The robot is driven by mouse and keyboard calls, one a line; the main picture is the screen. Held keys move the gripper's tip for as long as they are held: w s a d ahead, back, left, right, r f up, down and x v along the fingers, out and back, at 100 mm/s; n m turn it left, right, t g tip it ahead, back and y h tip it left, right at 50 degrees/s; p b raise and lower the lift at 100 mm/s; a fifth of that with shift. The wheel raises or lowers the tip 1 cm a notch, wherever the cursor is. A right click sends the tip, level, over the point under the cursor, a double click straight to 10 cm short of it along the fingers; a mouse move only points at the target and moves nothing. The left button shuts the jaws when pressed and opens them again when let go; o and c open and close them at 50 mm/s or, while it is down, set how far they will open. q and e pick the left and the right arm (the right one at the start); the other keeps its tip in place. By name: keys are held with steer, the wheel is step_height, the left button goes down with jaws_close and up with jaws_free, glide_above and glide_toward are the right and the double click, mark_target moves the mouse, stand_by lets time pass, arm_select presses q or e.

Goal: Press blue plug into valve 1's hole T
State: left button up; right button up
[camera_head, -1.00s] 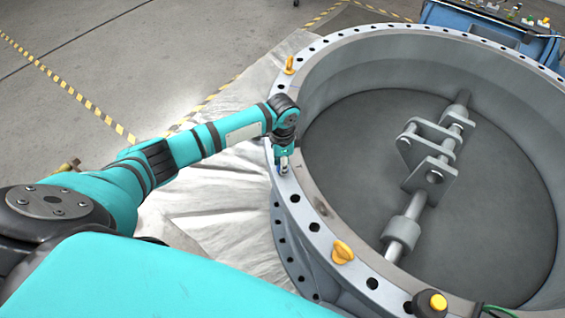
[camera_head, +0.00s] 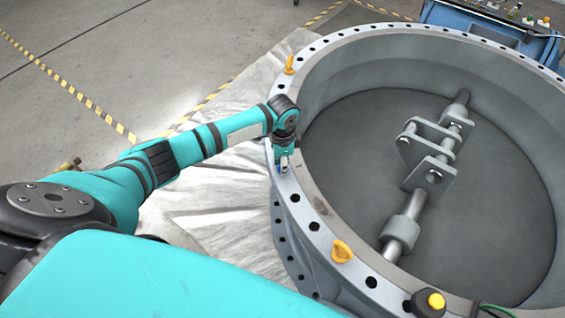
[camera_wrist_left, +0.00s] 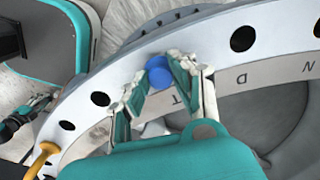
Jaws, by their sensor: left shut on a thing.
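My left gripper (camera_wrist_left: 158,82) is shut on the blue plug (camera_wrist_left: 158,66), with one finger on each side of it. The plug's round blue head is at the flange rim of valve 1 (camera_wrist_left: 205,50), in line with the row of holes. The letter T (camera_wrist_left: 177,99) is marked on the inner band just beside it. The hole under the plug is hidden, so I cannot tell how deep the plug sits. In the head view, my left gripper (camera_head: 283,160) points down onto the near-left rim of the valve (camera_head: 312,236). My right gripper is not in view.
Letters D (camera_wrist_left: 241,79) and N (camera_wrist_left: 305,68) mark neighbouring holes. A shaft with brackets (camera_head: 432,172) crosses the valve's inside. A blue bench (camera_head: 490,30) stands behind.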

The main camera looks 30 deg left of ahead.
arm_select(q)
steer(key=shift+f, duration=0.2)
steer(key=shift+f, duration=0.25)
steer(key=o, duration=1.4)
steer(key=shift+r, duration=0.1)
step_height(320, 180, up, 6)
steer(key=p, duration=0.7)
